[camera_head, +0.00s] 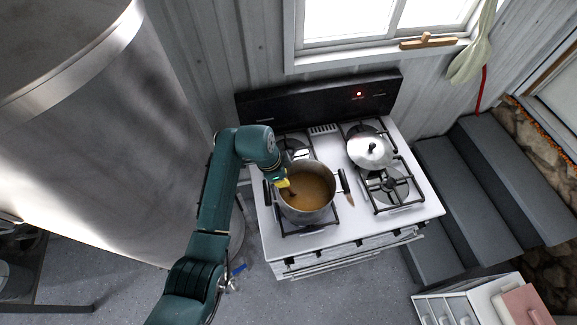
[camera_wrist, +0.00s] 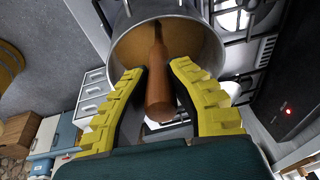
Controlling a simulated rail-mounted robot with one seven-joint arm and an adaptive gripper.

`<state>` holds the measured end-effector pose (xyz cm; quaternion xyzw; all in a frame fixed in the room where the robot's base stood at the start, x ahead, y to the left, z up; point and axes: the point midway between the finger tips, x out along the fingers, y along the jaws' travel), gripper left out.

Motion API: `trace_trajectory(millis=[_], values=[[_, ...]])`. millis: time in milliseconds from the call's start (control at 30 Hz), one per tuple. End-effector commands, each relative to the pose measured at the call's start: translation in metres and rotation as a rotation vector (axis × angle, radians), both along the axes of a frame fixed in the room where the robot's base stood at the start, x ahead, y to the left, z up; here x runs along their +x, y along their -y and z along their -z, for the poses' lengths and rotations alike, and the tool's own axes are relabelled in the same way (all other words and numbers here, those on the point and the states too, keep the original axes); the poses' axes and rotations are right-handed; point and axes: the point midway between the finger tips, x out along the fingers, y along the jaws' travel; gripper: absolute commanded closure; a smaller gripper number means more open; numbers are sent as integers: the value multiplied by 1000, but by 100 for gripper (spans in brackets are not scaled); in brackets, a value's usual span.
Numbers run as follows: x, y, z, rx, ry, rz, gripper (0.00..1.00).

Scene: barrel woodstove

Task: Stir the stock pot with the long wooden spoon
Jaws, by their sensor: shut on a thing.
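The stock pot (camera_head: 327,168) stands on the left front burner of the stove, open, with brown liquid (camera_head: 313,188) in it. My gripper (camera_head: 285,184) is over the pot's left side. In the wrist view, my gripper's yellow fingers (camera_wrist: 158,72) are shut on the wooden spoon (camera_wrist: 158,88), one on each side of its brown handle. The spoon reaches from the fingers into the pot (camera_wrist: 122,22). Its far end is hidden. In the head view, my arm and fingers hide most of the spoon.
The white stove (camera_head: 290,243) has a covered pan (camera_head: 370,150) at the back right. A brown wooden piece (camera_head: 351,200) lies right of the pot. A large metal cylinder (camera_head: 90,140) stands left of my arm. Grey steps (camera_head: 465,190) are at the right.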

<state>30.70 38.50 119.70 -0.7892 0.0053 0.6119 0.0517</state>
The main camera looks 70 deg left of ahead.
Motion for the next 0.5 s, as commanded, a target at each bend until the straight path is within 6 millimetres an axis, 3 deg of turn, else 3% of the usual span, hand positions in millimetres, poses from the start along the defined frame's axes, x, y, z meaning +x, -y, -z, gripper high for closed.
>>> trace_trajectory(millis=[267,500], values=[[2,31,-2,-4,-2,4,100],[25,44,1,-3,-1,5,100]])
